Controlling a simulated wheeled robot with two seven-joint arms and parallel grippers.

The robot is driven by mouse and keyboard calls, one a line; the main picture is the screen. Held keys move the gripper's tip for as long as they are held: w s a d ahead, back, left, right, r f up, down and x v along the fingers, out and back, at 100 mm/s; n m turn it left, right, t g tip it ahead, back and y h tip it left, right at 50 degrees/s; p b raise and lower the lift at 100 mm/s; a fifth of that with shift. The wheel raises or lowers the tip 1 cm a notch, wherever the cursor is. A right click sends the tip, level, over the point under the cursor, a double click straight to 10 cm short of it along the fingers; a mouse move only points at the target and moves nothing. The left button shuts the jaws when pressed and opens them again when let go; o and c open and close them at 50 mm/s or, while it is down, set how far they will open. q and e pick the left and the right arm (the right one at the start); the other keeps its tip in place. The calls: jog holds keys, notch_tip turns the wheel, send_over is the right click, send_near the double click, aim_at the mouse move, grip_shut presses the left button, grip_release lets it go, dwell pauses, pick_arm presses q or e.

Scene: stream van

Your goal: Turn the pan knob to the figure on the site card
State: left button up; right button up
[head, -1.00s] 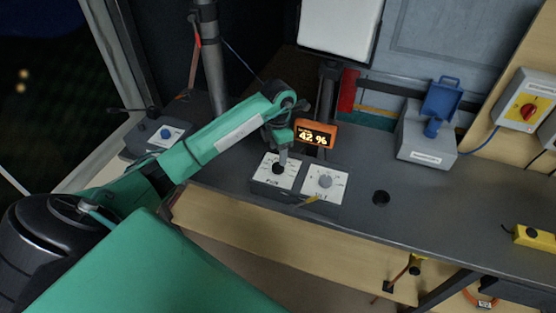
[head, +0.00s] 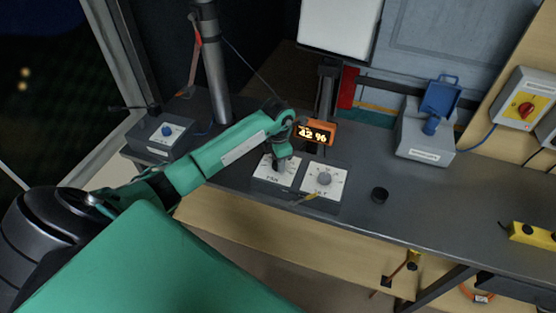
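The pan knob (head: 276,167) is a dark knob on the left white dial plate of a grey control box, with "PAN" printed below it. My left gripper (head: 281,167) comes down over this dial from above, its fingertips at the knob and hiding much of it. Whether the fingers are closed on the knob is too small to tell. A second grey knob (head: 324,178) sits on the right dial plate. An orange-framed display (head: 316,132) behind the box reads 42 %. I cannot make out a site card. My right gripper is not in view.
A box with a blue knob (head: 167,131) stands at the left beside a grey pole (head: 215,70). The desk (head: 430,205) between is mostly clear.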

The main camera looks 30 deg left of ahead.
pick_arm(q)
jog(key=shift+a+n+b, duration=0.1)
jog(key=shift+n+b, duration=0.55)
jog(key=shift+n, duration=0.55)
jog(key=shift+n+b, duration=0.4)
jog(key=shift+n, duration=0.9)
jog(key=o, duration=1)
jog(key=shift+r, duration=0.15)
notch_tip(320, 180, up, 14)
jog(key=b, duration=0.3)
jog(key=shift+f, duration=0.2)
